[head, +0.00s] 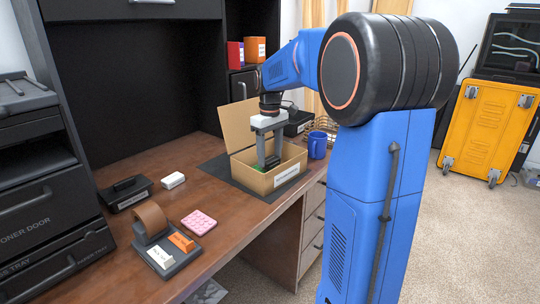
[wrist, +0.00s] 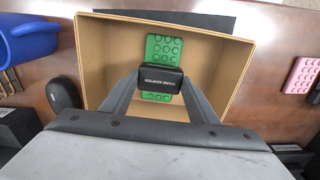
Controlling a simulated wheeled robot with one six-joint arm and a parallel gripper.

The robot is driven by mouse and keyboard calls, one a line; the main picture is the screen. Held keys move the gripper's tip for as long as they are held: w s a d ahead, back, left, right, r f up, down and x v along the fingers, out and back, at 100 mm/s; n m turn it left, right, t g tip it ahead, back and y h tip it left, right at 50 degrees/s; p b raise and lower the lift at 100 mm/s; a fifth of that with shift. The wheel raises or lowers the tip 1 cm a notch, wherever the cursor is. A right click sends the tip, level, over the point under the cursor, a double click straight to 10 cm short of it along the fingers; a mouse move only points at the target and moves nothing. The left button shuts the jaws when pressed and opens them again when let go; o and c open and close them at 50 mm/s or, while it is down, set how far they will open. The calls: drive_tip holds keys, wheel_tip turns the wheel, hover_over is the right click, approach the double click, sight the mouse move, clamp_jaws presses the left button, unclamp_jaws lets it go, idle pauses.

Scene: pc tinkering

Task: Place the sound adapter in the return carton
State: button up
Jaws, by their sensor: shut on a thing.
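The return carton (head: 264,178) is an open cardboard box on the desk with its flap standing up at the back. Its wall (wrist: 240,62) frames the wrist view. My gripper (head: 266,160) reaches down into the carton from above. In the wrist view, my gripper (wrist: 158,84) is shut on a small black sound adapter (wrist: 152,80) with white lettering. A green studded piece (wrist: 164,47) shows behind the adapter, inside the carton. I cannot tell whether the adapter touches the carton floor.
A blue mug (head: 317,145) stands right of the carton, by a wire basket (head: 327,127). A dark mat (head: 216,167) lies under the carton. A printer (head: 40,210) stands far left.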

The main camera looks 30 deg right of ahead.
sight(270, 159)
drive_tip(key=shift+f, duration=0.6)
drive_tip(key=o, duration=1.1)
drive_tip(key=shift+c, duration=0.2)
drive_tip(key=shift+r, duration=0.1)
wheel_tip(270, 159, up, 13)
drive_tip(key=s+a+f+m+t, duration=0.1)
drive_tip(key=s+a+f, duration=0.2)
drive_tip(key=s+a, duration=0.35)
drive_tip(key=s+a+f+t, duration=0.15)
drive_tip(key=s+a, duration=0.25)
drive_tip(key=s, duration=0.5)
drive_tip(key=s+a+f+m+t, duration=0.1)
drive_tip(key=s+a+f, duration=0.1)
drive_tip(key=s+f, duration=0.5)
drive_tip(key=s+a+f+t, duration=0.1)
drive_tip(key=s+a+f, duration=0.2)
drive_tip(key=s+f, duration=0.3)
drive_tip(key=shift+s+a+f+m, duration=0.15)
drive_tip(key=shift+s+f+m, duration=0.25)
drive_tip(key=shift+s, duration=0.45)
